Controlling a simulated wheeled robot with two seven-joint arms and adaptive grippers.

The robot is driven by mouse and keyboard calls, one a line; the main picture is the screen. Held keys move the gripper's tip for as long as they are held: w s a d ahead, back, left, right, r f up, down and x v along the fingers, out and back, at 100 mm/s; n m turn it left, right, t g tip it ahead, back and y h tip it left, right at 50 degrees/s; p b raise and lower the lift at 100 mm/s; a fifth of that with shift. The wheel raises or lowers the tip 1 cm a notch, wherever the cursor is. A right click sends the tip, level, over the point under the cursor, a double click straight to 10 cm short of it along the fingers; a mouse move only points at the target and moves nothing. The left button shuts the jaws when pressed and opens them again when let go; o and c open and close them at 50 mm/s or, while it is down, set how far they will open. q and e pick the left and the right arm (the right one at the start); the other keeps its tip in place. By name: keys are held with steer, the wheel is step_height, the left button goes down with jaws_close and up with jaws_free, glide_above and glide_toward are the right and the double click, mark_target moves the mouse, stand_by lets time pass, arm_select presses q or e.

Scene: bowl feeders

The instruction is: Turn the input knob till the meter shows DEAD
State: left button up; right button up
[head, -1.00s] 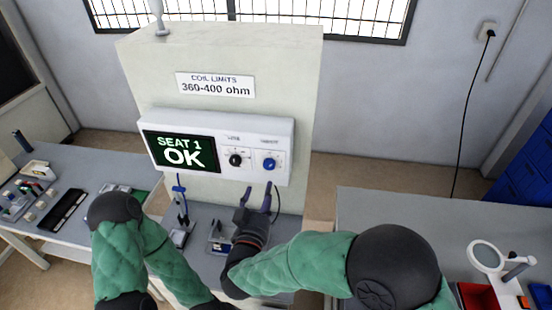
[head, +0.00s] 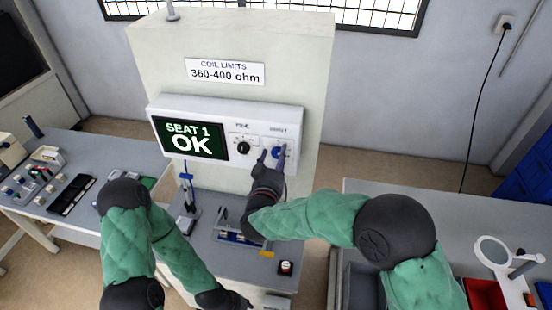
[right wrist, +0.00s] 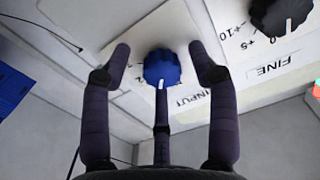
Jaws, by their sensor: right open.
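The blue input knob (head: 279,152) is on the right of the white meter panel (head: 225,112). In the right wrist view the blue knob (right wrist: 162,68) has a white pointer line and an INPUT label beside it. The meter screen (head: 190,138) reads "SEAT 1 OK" in white on dark green. My right gripper (head: 271,160) is open at the knob. In the right wrist view the fingers of the gripper (right wrist: 158,52) stand apart on both sides of the knob, with gaps showing.
The black fine knob (head: 243,147) sits just left of the input knob. A sign (head: 225,72) above reads "COIL LIMITS 360-400 ohm". Below the panel is a grey bench with a small fixture (head: 228,235). A side table (head: 55,225) with parts stands at the left.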

steer(key=c, duration=1.1)
steer(key=shift+f, duration=0.1)
